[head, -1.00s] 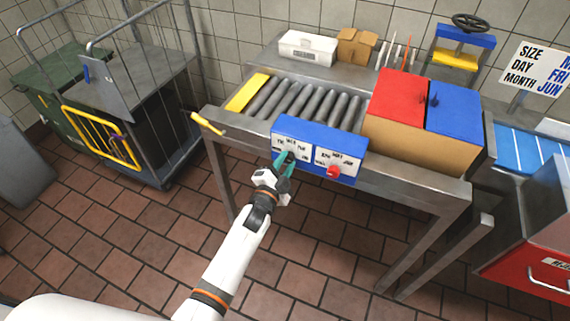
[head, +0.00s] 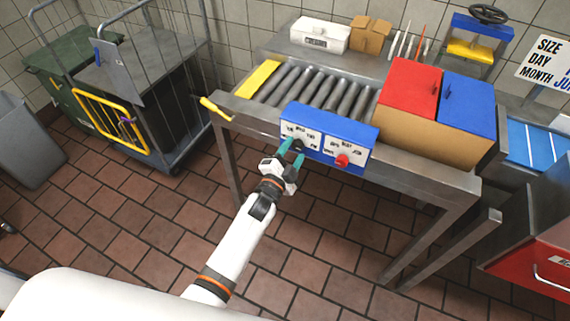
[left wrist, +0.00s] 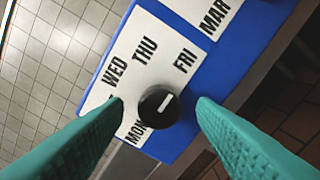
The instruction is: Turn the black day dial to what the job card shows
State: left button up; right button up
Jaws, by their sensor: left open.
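The black day dial (left wrist: 158,108) sits on the blue control box (head: 352,130), below a white plate with MON, WED, THU and FRI (left wrist: 183,62). Its white mark points up and right, roughly to the FRI side. My left gripper (head: 292,159) is open at the dial, which also shows in the head view (head: 297,145). In the left wrist view its teal fingers (left wrist: 160,105) stand on either side of the dial, with a gap on each side. The job card (head: 545,62) shows SIZE, DAY and MONTH; its values are mostly cut off. My right gripper is not in view.
A red knob (head: 342,160) sits on the same box, right of the dial. The box is on the front of a metal roller table (head: 420,175). A yellow handle (head: 215,108) sticks out left of it. Red and blue lidded bins stand behind right. Open floor lies in front.

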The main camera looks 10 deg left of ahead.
pick_arm(q)
jog(key=b+v, duration=0.1)
jog(key=v, duration=1)
jog(key=shift+s, duration=0.2)
jog(key=s+a+f+n+g+y, duration=0.1)
jog(key=s+f+n+g, duration=0.3)
jog(key=f, duration=0.6)
jog(key=s+a+f+g, duration=0.1)
jog(key=s+f+g, duration=0.1)
jog(key=s+f, duration=0.6)
jog(key=s+a+f+n+g+y, duration=0.1)
jog(key=s+a+f+n+g, duration=0.15)
jog(key=f, duration=0.95)
jog(key=s+a+f+n+g, duration=0.1)
jog(key=s+f, duration=0.3)
jog(key=s, duration=0.4)
jog(key=s+a+f+n+g+y, duration=0.1)
jog(key=s+f+g, duration=0.3)
jog(key=s, duration=0.5)
jog(key=s+a+f+n+g, duration=0.3)
jog(key=s+f, duration=0.3)
jog(key=s, duration=0.3)
jog(key=shift+a+y, duration=0.35)
jog(key=shift+y, duration=0.05)
jog(key=shift+w+r, duration=0.1)
